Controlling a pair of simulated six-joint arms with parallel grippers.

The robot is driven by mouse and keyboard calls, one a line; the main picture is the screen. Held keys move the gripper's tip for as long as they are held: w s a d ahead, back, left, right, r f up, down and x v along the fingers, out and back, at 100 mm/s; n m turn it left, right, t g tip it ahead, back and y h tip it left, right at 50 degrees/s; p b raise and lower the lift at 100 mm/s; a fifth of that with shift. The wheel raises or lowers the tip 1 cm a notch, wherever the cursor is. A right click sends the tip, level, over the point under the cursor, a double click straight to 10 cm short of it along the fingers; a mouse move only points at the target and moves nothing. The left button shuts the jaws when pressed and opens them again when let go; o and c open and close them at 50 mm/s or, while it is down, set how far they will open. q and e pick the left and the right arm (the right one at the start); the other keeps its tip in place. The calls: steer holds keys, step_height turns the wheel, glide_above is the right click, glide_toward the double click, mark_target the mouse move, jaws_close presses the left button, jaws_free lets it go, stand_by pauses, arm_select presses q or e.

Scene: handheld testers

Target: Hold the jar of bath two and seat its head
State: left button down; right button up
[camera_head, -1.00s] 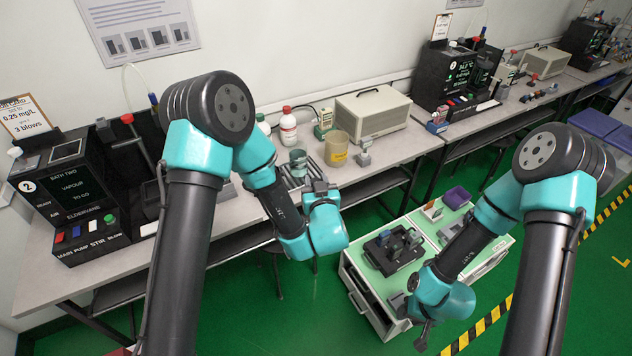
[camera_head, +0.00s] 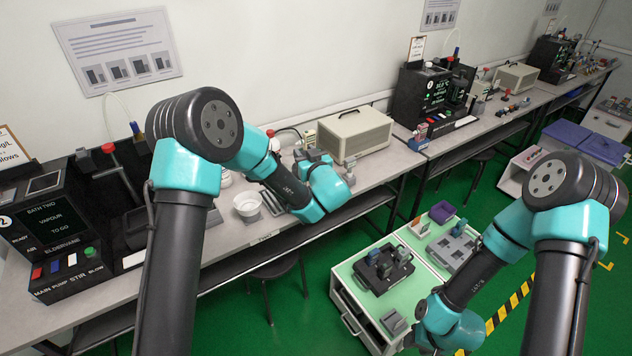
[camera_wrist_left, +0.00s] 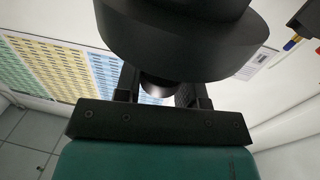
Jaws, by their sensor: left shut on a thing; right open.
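The bath two station (camera_head: 45,225) is a black unit at the left of the bench, with a lit screen and coloured switches along its front. Behind it a stand with a red knob (camera_head: 108,149) is partly hidden by my left arm. My left gripper (camera_head: 313,158) is over the bench in front of the beige box. In the left wrist view its fingers (camera_wrist_left: 160,90) are closed on a dark, round-edged thing (camera_wrist_left: 185,45); I cannot tell for sure that it is the jar. My right gripper (camera_head: 420,343) is low beside the cart, open, mostly hidden by its wrist.
A white bowl (camera_head: 247,204) stands on the bench beside a dark rack (camera_head: 271,202). A beige box (camera_head: 355,133) is behind my left gripper. The green-topped cart (camera_head: 345,270) carries a black fixture (camera_head: 384,270), a grey tray (camera_head: 451,250) and a purple bin (camera_head: 441,212).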

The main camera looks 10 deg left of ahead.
arm_select(q)
steer(key=w+a+r+n+g+y, duration=0.2)
steer(key=w+a+r, duration=0.5)
steer(key=w+r, duration=0.1)
steer(key=w+a+f+y, duration=0.1)
steer(key=a+f, duration=0.2)
steer(key=f, duration=0.4)
steer(key=shift+f, duration=0.4)
steer(key=shift+f, duration=0.1)
steer(key=shift+a+f, duration=0.1)
steer(key=shift+f, duration=2.1)
steer(key=shift+f, duration=1.15)
steer(key=c, duration=0.6)
jaws_free()
steer(key=shift+c, duration=0.2)
